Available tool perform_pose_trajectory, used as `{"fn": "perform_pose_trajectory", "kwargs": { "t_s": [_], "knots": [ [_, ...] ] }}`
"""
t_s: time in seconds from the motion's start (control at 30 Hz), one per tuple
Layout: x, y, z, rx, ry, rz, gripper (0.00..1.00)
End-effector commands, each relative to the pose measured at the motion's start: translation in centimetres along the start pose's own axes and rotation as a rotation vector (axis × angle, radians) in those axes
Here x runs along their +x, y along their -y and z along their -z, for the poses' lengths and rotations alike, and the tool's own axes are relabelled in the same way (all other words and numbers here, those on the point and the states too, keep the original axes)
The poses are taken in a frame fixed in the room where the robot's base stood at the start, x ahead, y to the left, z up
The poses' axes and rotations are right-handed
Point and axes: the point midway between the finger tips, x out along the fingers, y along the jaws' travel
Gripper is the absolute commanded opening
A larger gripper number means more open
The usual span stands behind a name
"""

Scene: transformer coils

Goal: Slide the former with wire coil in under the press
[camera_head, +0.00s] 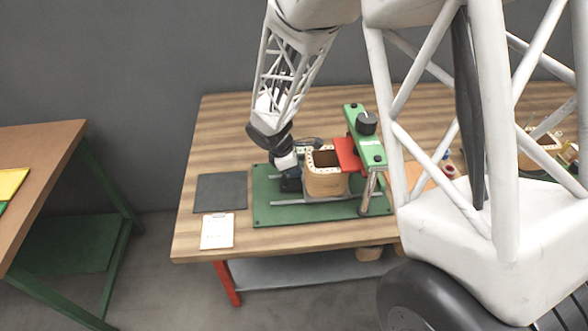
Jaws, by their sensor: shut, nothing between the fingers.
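The former with wire coil (326,183) is a tan, open-topped box shape with a pale studded rim. It stands upright on the green base plate (262,212), between two metal rails. The press has a green top arm (372,152) with a black knob (366,123) and a red plate (347,154). The red plate reaches to the right edge of the coil's top; I cannot tell how far the coil is under it. My gripper (291,184) is low over the base plate, shut and empty, just left of the coil. I cannot tell whether it touches the coil.
A dark square mat (220,192) and a white clipboard sheet (217,231) lie left of the base plate on the wooden table (230,130). Another coil (537,150) is at the far right, partly hidden by my white frame. A separate table (40,150) stands at the left.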

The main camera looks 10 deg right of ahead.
Motion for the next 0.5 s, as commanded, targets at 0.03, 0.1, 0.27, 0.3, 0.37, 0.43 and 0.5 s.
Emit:
{"fn": "perform_pose_trajectory", "kwargs": {
  "t_s": [0.03, 0.1, 0.27, 0.3, 0.37, 0.43, 0.5],
  "knots": [
    [0.1, 0.1, 0.1, -0.001, 0.000, 0.001, 0.00],
    [0.0, 0.1, 0.3, -0.001, 0.000, 0.001, 0.00],
    [-0.3, 0.1, 1.0, -0.002, 0.000, 0.001, 0.00],
    [-0.4, 0.1, 1.3, -0.003, 0.000, 0.001, 0.00],
    [-0.7, 0.0, 1.8, -0.003, 0.001, 0.001, 0.00],
    [-1.0, 0.0, 2.5, -0.003, 0.001, 0.000, 0.00],
    [-1.3, 0.0, 3.3, -0.002, 0.001, -0.001, 0.00]
  ]
}}
